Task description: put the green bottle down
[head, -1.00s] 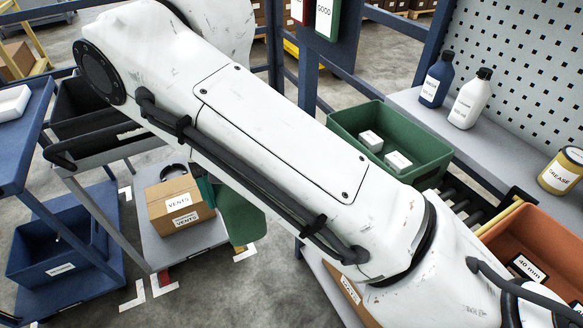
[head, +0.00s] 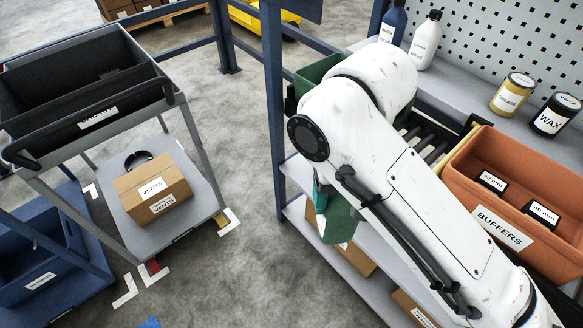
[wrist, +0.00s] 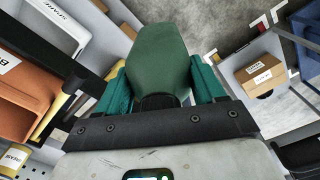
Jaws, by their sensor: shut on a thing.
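The green bottle (wrist: 156,55) fills the upper middle of the wrist view. My gripper (wrist: 158,85) is shut on it, with one teal finger on each side; the bottle's neck end is at the gripper. In the head view the bottle (head: 341,223) shows partly behind my white arm. There my gripper (head: 320,196) shows only as a small teal piece. The bottle hangs in front of the shelf unit's left side, over or near the lower shelf; I cannot tell how far above it.
A grey trolley (head: 207,190) stands left, with a VENTS box (head: 150,190) on its lower deck and a black bin (head: 85,100) above. At right are an orange BUFFERS crate (head: 520,243), a green crate (head: 318,72) and a back shelf (head: 462,88) with bottles and tins. Floor (head: 240,280) lies between.

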